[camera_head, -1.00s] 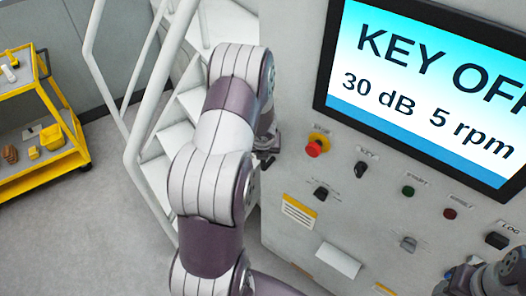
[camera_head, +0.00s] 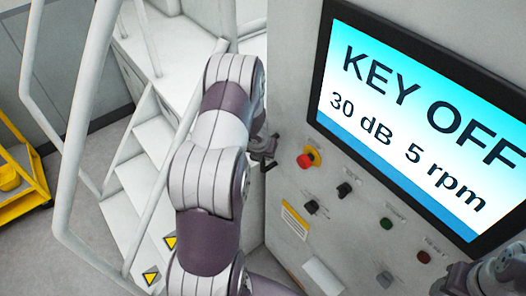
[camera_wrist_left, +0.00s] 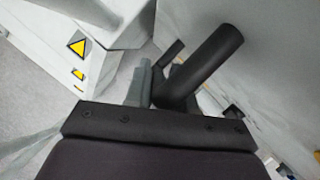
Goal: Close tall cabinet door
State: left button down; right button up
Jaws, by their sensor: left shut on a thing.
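The grey cabinet front (camera_head: 285,110) stands at the centre and right of the head view, with the screen and buttons on it. I cannot tell from these views where the door's edge lies. My left arm rises through the middle of the head view, and its gripper (camera_head: 264,152) is at the cabinet's left side, mostly hidden by the wrist. In the left wrist view a dark round handle bar (camera_wrist_left: 205,65) stands at the grey finger, beside a pale upright surface (camera_wrist_left: 270,70). The left gripper is shut on this handle. Part of my right arm shows at the lower right; its fingers are unclear.
White stairs with railings (camera_head: 75,150) stand close left of my left arm, with yellow warning labels (camera_head: 151,276) low on them. A yellow trolley (camera_head: 25,180) is at the far left. The screen (camera_head: 425,115), a red emergency button (camera_head: 305,160) and knobs are on the cabinet front.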

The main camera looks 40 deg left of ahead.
pick_arm(q)
jog(key=shift+w+r, duration=0.15)
jog(key=shift+w, duration=0.05)
pick_arm(e)
jog(key=shift+s+a+r, duration=0.15)
pick_arm(q)
jog(key=shift+w+r, duration=0.1)
jog(key=shift+w, duration=0.1)
jog(key=c, duration=1.1)
grip_release()
jog(key=shift+o, duration=0.2)
jog(key=shift+w+d+f, duration=0.25)
jog(key=shift+w, duration=0.25)
jog(key=shift+s+a+r, duration=0.1)
jog(key=shift+s+a, duration=0.05)
jog(key=shift+s, duration=0.25)
jog(key=p+v, duration=0.4)
jog(key=v, duration=0.8)
jog(key=shift+s+r, duration=0.15)
jog(key=shift+r, duration=0.15)
pick_arm(e)
jog(key=r, duration=0.4)
jog(key=shift+w, duration=0.35)
